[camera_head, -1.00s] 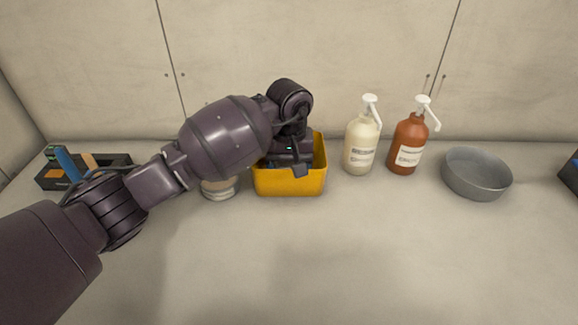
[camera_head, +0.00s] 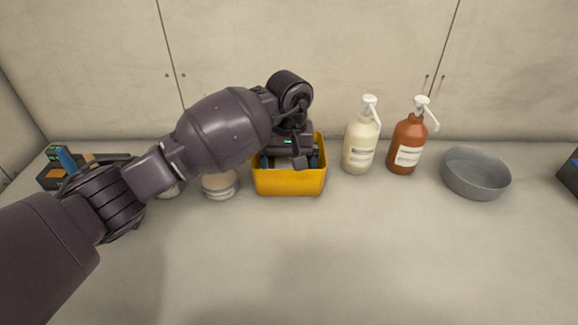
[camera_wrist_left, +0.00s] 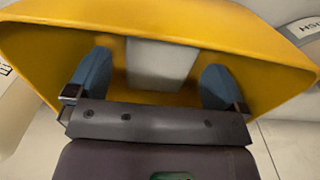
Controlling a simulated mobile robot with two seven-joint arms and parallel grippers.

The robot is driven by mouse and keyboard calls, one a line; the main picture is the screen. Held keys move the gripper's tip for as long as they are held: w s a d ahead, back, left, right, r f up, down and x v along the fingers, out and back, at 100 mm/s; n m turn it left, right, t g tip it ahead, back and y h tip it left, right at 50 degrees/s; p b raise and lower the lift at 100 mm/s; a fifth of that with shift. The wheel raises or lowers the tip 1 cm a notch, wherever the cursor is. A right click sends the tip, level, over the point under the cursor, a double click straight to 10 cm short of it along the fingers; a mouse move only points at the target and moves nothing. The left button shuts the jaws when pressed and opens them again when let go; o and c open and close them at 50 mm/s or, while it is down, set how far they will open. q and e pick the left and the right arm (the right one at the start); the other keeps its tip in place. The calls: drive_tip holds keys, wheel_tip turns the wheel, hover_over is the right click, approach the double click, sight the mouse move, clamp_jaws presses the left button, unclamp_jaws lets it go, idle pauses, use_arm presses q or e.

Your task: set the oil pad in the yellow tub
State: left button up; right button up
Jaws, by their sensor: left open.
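The yellow tub (camera_head: 290,182) stands on the counter near the middle of the head view. My left gripper (camera_head: 292,160) is over the tub, its fingers reaching down inside the rim. In the left wrist view the yellow tub (camera_wrist_left: 220,28) surrounds the two blue fingers of my left gripper (camera_wrist_left: 153,85), which are spread apart. A pale grey-white block-like thing, likely the oil pad (camera_wrist_left: 160,62), lies in the tub beyond the fingers and between them, apart from both. In the head view my gripper and the tub wall hide it. My right gripper is out of view.
A cream pump bottle (camera_head: 361,146) and a brown pump bottle (camera_head: 407,146) stand right of the tub, then a grey bowl (camera_head: 476,175). A lidded jar (camera_head: 219,185) is close on the left. A dark bin (camera_head: 50,177) stands far left. The front counter is clear.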

use_arm(q)
wheel_tip(320, 180, up, 11)
drive_tip(key=shift+f+p, duration=0.2)
drive_tip(key=shift+p, duration=0.25)
